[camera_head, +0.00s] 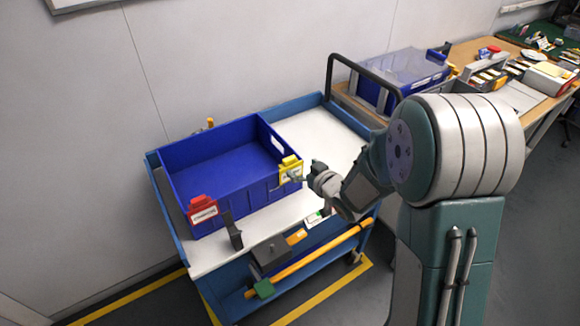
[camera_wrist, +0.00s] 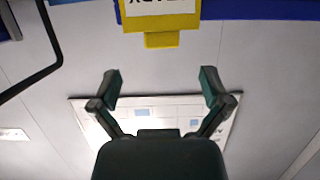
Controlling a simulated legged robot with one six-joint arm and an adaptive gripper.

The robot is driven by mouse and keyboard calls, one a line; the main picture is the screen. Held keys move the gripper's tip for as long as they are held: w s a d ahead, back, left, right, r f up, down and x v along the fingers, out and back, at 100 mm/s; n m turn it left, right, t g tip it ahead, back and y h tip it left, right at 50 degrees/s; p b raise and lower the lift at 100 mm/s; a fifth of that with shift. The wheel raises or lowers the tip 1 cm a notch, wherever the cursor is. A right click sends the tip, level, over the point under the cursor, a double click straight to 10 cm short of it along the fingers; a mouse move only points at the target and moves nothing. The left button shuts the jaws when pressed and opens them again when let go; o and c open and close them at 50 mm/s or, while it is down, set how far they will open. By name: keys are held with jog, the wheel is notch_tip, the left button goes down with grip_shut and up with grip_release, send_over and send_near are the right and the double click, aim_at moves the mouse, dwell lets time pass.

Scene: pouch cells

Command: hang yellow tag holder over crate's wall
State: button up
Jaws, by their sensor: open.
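The blue crate (camera_head: 215,183) stands on the cart's white top. The yellow tag holder (camera_head: 290,170) with a white label is at the crate's right front wall, its upper part at the rim; it appears to hang there. In the wrist view the yellow tag holder (camera_wrist: 162,22) shows at the top edge, its lettering upside down and cut off, with the crate's blue wall (camera_wrist: 250,9) beside it. My gripper (camera_wrist: 160,84) is open and empty, its fingertips apart from the holder. In the head view my gripper (camera_head: 303,173) is close to the holder's right side.
A red tag holder (camera_head: 202,210) sits on the crate's front left corner. A dark upright bracket (camera_head: 232,232) stands in front of the crate. The cart (camera_head: 325,132) has free white surface behind and right of the crate. Another blue crate (camera_head: 400,80) stands farther back.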

aim_at(291, 162)
jog(key=shift+x, duration=0.95)
jog(key=x, duration=0.5)
jog(key=shift+s+f, duration=0.15)
jog(key=shift+f, duration=0.05)
jog(key=c, duration=1)
